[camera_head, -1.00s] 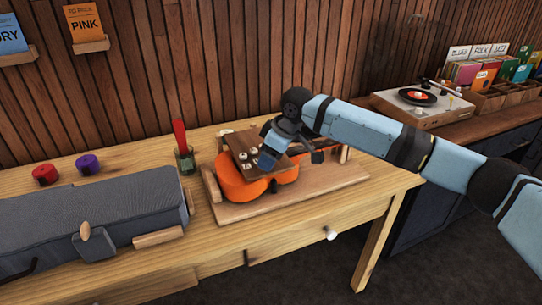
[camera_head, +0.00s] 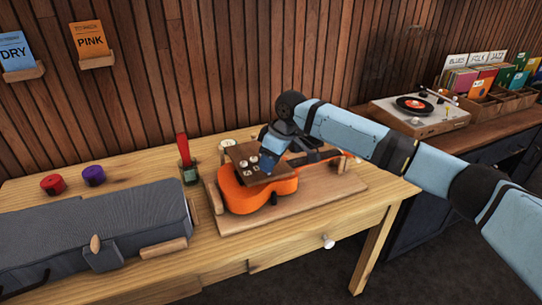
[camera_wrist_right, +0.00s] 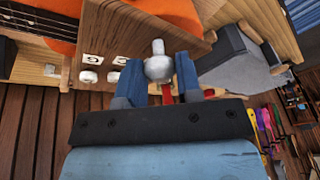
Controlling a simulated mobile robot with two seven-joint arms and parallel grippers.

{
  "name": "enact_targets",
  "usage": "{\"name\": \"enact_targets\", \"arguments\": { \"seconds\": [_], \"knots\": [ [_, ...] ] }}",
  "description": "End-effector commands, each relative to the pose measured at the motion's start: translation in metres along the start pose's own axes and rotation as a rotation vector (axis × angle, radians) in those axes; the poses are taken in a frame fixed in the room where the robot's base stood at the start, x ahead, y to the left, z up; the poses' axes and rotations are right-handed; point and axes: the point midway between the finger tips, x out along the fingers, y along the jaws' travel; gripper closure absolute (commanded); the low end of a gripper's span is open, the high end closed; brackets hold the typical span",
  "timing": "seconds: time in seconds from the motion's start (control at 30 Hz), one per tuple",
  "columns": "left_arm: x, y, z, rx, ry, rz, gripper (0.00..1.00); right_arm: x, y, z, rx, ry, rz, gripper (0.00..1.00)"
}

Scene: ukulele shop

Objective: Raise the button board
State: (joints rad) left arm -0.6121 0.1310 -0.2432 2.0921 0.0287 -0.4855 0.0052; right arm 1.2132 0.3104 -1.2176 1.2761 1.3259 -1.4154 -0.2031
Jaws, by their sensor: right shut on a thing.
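The button board (camera_head: 243,151) is a dark brown wooden plate with several pale knobs, over the orange ukulele (camera_head: 235,199). My right gripper (camera_head: 270,152) is at the board's right side. In the right wrist view, its blue fingers are shut on a round pale knob (camera_wrist_right: 158,66) at the board's edge (camera_wrist_right: 150,36). Two more pale knobs (camera_wrist_right: 88,77) show beside it. The ukulele's orange body (camera_wrist_right: 180,10) shows beyond the board. Whether the board touches the ukulele is hard to tell. My left gripper is not in view.
The ukulele rests on a wooden cradle (camera_head: 240,226) on the table (camera_head: 125,168). A green cup (camera_head: 190,174) with a red item stands just left. A grey case (camera_head: 110,220) and red and purple pots (camera_head: 53,184) are further left. A record player (camera_head: 420,112) stands right.

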Motion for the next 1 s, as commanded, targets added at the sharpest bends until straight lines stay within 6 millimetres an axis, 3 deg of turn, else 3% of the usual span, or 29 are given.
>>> {"name": "enact_targets", "arguments": {
  "seconds": [0.03,0.33,1.0],
  "knots": [
    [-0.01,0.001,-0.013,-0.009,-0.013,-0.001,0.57,-0.017,-0.001,-0.008,0.011,-0.02,-0.022,1.0],
    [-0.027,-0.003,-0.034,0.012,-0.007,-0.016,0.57,-0.045,0.009,-0.032,0.062,-0.153,-0.146,1.0],
    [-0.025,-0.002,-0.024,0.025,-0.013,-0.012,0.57,-0.069,0.029,-0.062,0.12,-0.31,-0.288,1.0]
  ]
}}
